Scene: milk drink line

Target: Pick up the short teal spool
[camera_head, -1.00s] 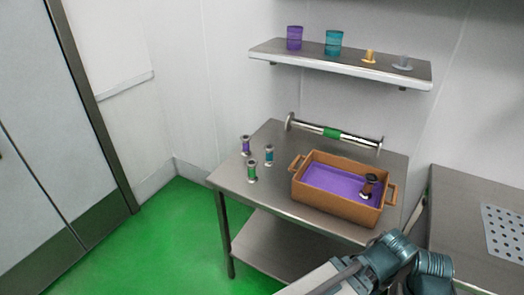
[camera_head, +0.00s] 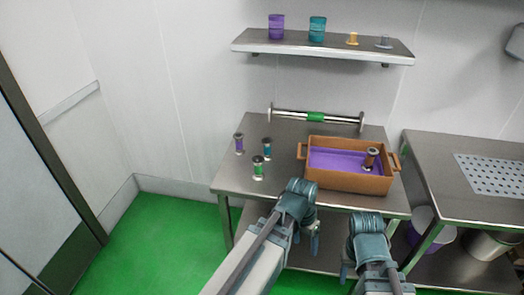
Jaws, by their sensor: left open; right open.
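The short teal spool (camera_head: 267,148) stands upright on the metal table (camera_head: 235,178), between a purple spool (camera_head: 239,144) and the box. A green spool (camera_head: 258,168) stands just in front of it. My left gripper (camera_head: 315,243) hangs below its wrist at the table's front edge, to the right of and nearer than the teal spool. It is open and holds nothing. My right gripper (camera_head: 344,272) is open, further right and nearer, also clear of the spools. Its fingers are small and partly hidden by the arm.
A brown box (camera_head: 345,182) with a purple inside holds a dark brown spool (camera_head: 371,159). A wall shelf (camera_head: 320,48) carries purple and teal cups and small pieces. A second table (camera_head: 450,170) stands at right.

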